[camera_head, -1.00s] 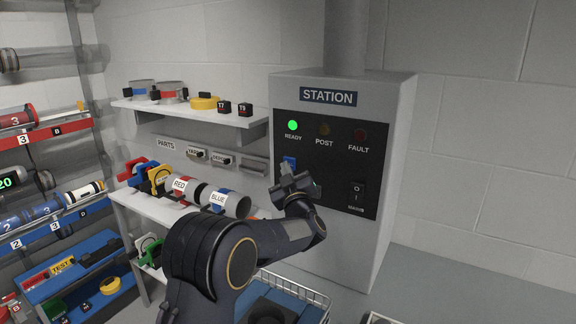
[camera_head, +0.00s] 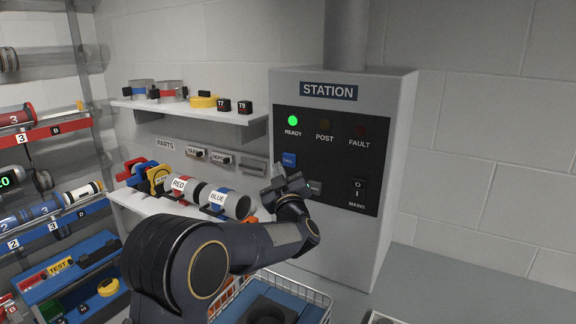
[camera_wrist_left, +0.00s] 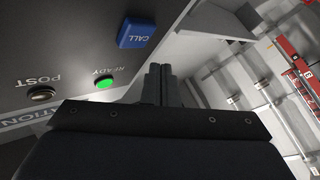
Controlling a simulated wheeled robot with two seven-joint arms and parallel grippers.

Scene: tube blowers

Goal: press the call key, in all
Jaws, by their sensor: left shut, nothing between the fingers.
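The call key (camera_head: 289,160) is a blue square button marked CALL on the black panel of the grey station box (camera_head: 345,88), below the green READY lamp (camera_head: 292,120). It also shows in the left wrist view (camera_wrist_left: 137,33), upside down. My left gripper (camera_head: 281,177) is in front of the panel, just below and left of the key in the head view. Its fingers (camera_wrist_left: 160,84) are shut and empty in the left wrist view, apart from the key in the picture. Whether they touch anything is not clear. My right gripper is not in view.
The POST lamp (camera_head: 324,126) and FAULT lamp (camera_head: 360,131) are dark. A mains switch (camera_head: 358,193) sits lower right on the panel. Shelves with tubes (camera_head: 181,187) and parts stand left. A wire basket (camera_head: 322,299) is below. Bare wall fills the right.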

